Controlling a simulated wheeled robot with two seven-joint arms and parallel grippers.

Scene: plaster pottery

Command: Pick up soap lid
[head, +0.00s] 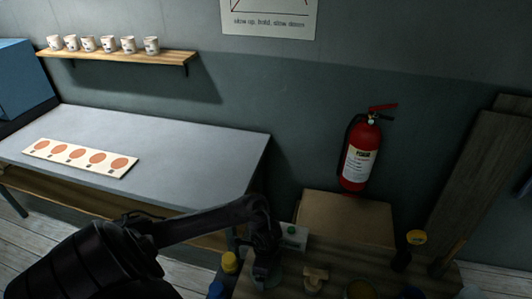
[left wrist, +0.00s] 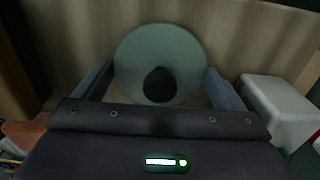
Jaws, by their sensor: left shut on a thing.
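The soap lid is a pale green-grey round piece (left wrist: 160,50) with a dark round spot or knob near its lower middle. In the left wrist view it lies between the two fingers of my left gripper (left wrist: 160,82), which is shut on it. In the head view my left gripper (head: 265,277) points down over the small wooden table, and only a little of the green-grey piece (head: 273,285) shows beneath it. I cannot tell whether the lid touches the tabletop. My right gripper is not in view.
A white box (head: 292,236) stands close by; it also shows in the left wrist view (left wrist: 281,108). A cardboard box (head: 345,217) stands behind.

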